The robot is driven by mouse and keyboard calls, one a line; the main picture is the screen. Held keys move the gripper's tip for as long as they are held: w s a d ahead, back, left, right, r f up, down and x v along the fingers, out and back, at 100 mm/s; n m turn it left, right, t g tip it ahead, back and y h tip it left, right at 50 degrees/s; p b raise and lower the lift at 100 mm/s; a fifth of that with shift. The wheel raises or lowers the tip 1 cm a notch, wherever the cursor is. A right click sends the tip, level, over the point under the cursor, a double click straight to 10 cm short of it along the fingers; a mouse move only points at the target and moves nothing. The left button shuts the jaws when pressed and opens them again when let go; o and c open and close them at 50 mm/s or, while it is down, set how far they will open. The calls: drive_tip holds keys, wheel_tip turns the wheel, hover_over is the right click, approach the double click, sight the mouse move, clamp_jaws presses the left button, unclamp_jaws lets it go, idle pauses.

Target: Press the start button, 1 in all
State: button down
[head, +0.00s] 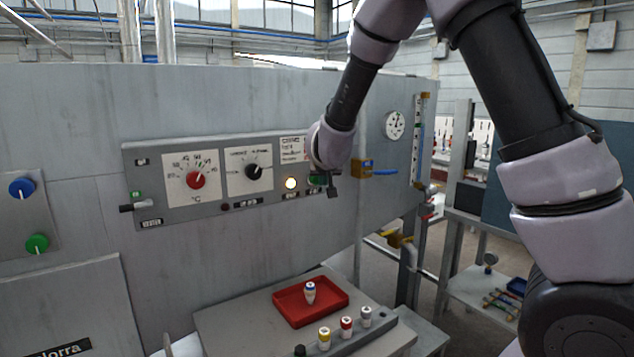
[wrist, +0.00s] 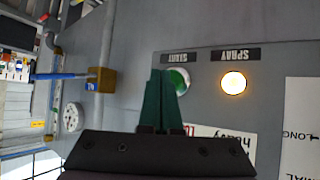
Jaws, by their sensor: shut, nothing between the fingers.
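The green start button (wrist: 181,82) is on the grey control panel (wrist: 270,110), under a label reading START that appears upside down in the wrist view. My gripper (wrist: 160,75) is shut and empty. Its dark green fingertips overlap the left side of the button in the wrist view; I cannot tell whether they touch it. In the head view my gripper (head: 330,190) is at the panel's right end and partly covers the green button (head: 314,180).
A lit lamp (wrist: 233,82) labelled SPRAY is beside the button. The panel also has a red knob (head: 195,180) and a black knob (head: 253,171). A brass valve with a blue handle (head: 380,171) is right of the panel. A red tray (head: 283,311) is below.

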drive_tip(key=shift+s+d, duration=0.1)
drive_tip(key=shift+s+d, duration=0.7)
drive_tip(key=shift+s, duration=0.3)
drive_tip(key=shift+s+d, duration=0.65)
drive_tip(key=shift+s, duration=0.35)
drive_tip(key=s+d+r+m+g+y, duration=0.2)
drive_tip(key=s+d+r+y, duration=0.2)
drive_tip(key=s+d+r, duration=0.8)
drive_tip(key=s+d+r+m+h, duration=0.1)
drive_tip(key=s+d, duration=0.3)
drive_tip(key=s, duration=0.4)
drive_tip(key=s+d+r+m+g+h, duration=0.1)
drive_tip(key=s+d, duration=0.3)
drive_tip(key=s, duration=0.4)
drive_tip(key=shift+s+d+r+m+g+h, duration=0.3)
drive_tip(key=shift+d+r+m, duration=0.05)
drive_tip(key=shift+r+m, duration=0.15)
